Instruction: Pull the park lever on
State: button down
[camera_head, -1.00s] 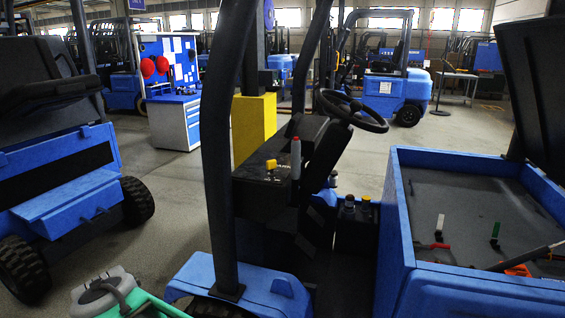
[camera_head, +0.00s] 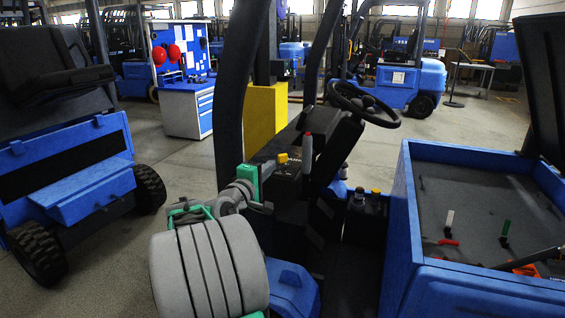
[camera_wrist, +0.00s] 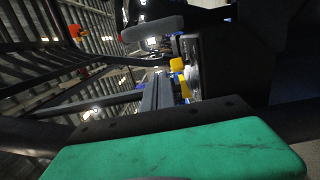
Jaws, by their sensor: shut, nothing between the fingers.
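A grey upright lever with a red tip (camera_head: 307,150) stands on the black dash console, beside a yellow knob (camera_head: 283,158); I take the grey lever for the park lever. In the wrist view the grey lever (camera_wrist: 150,29) lies across the top, and the yellow knob (camera_wrist: 177,64) shows near the middle. My gripper (camera_head: 270,167) is at the left side of the console, close to the yellow knob and short of the grey lever. Its fingers (camera_wrist: 160,82) are shut and empty. I cannot tell if they touch the knob.
The steering wheel (camera_head: 364,103) is just right of the levers. A dark roof post (camera_head: 243,90) rises left of the console. A blue open compartment (camera_head: 412,235) is at the right. A yellow block (camera_head: 262,125) stands behind the console.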

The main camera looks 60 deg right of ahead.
jog(key=d+p, duration=0.1)
jog(key=d, duration=0.2)
jog(key=d+p, duration=0.1)
jog(key=d, duration=0.2)
jog(key=d+p, duration=0.1)
jog(key=d, duration=0.2)
jog(key=shift+w+r, duration=0.1)
jog(key=shift+w, duration=0.15)
jog(key=s, duration=0.1)
jog(key=s+d+p, duration=0.1)
jog(key=s, duration=0.1)
jog(key=shift+s+d+f, duration=0.15)
jog(key=shift+s+f, duration=0.05)
jog(key=shift+s, duration=0.1)
jog(key=shift+s, duration=0.1)
